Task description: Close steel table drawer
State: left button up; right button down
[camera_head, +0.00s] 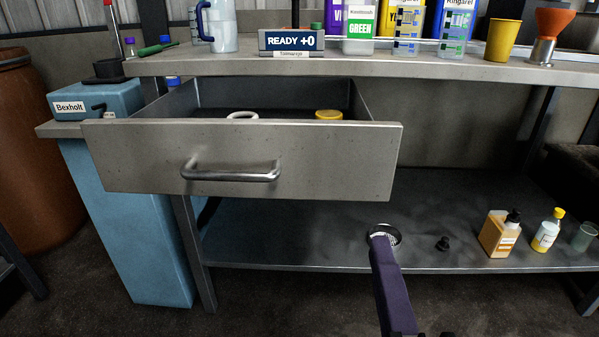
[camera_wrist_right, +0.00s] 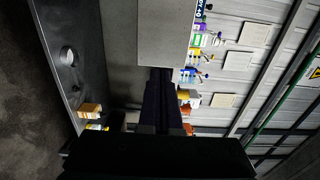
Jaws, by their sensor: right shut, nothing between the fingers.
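The steel table drawer (camera_head: 330,160) is pulled out under the steel table top (camera_head: 400,68), with its interior showing. Its grey front has a metal bar handle (camera_head: 231,172). A white ring-shaped thing (camera_head: 242,115) and a yellow round thing (camera_head: 329,114) show inside. My right gripper (camera_head: 378,240) is purple, shut and empty, in front of and below the drawer's right end in the head view. In the right wrist view its dark fingers (camera_wrist_right: 161,75) point toward a grey panel (camera_wrist_right: 165,35), which looks like the drawer front; contact cannot be told. My left gripper is out of view.
The lower shelf (camera_head: 300,235) holds a round metal-rimmed thing (camera_head: 384,230), a small black piece (camera_head: 442,243), an orange bottle (camera_head: 497,234) and a yellow-white bottle (camera_head: 547,232). Bottles and a sign (camera_head: 291,41) stand on the table top. A blue cabinet (camera_head: 130,225) stands left.

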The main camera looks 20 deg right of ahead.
aim_at(361, 170)
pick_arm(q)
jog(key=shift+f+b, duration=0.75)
pick_arm(e)
jog(key=x, duration=1.3)
jog(key=shift+w+d, duration=0.1)
jog(key=shift+w, duration=0.15)
jog(key=shift+d, duration=0.1)
